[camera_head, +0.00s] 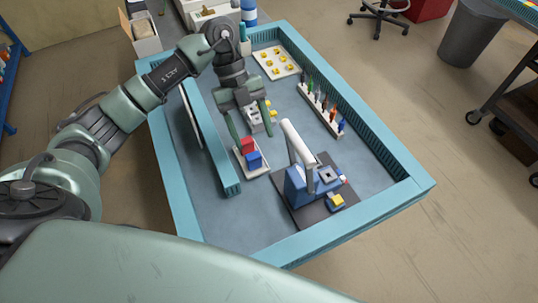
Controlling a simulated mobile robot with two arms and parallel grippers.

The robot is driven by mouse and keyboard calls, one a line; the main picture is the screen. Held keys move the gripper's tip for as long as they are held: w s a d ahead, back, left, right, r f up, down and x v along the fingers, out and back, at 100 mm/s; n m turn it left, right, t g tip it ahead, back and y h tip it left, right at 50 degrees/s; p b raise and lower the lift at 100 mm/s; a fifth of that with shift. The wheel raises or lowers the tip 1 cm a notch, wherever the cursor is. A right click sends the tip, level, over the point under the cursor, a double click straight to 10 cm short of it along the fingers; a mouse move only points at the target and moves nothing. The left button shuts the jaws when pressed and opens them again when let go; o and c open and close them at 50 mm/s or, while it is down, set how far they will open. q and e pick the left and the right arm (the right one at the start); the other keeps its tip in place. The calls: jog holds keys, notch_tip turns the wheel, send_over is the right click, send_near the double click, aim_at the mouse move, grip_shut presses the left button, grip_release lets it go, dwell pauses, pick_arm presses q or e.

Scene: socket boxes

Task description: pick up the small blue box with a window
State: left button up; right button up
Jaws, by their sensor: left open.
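A small blue box (254,160) sits in a shallow white tray (263,172) on the workbench, at the tray's near end. A window on it is too small to make out. A red box (247,146) is in the same tray, just behind the blue one. My left gripper (255,141) reaches in from the upper left and points down over the tray. Its green fingers are apart, with nothing seen held between them. I cannot tell whether a finger touches either box. My right gripper is not in view.
A blue-green rim (400,165) surrounds the workbench, and a raised divider (212,140) stands left of the tray. A blue device with a white handle (298,143) stands to the right. A rack of coloured tools (322,108) and a tray of yellow pieces (276,62) lie farther back.

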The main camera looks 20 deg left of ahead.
aim_at(253, 155)
pick_arm(q)
jog(key=f, duration=0.1)
jog(key=f+y, duration=0.1)
jog(key=s+a+f+p, duration=0.1)
jog(key=shift+f+n, duration=0.3)
jog(key=x, duration=0.1)
jog(key=p+x, duration=0.1)
jog(key=x, duration=0.1)
jog(key=shift+w+d+f, duration=0.15)
jog(key=shift+w+f, duration=0.15)
jog(key=shift+f, duration=0.1)
jog(key=shift+s+f, duration=0.1)
jog(key=shift+f, duration=0.35)
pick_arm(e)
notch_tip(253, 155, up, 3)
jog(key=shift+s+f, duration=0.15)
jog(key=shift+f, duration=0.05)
pick_arm(q)
grip_shut()
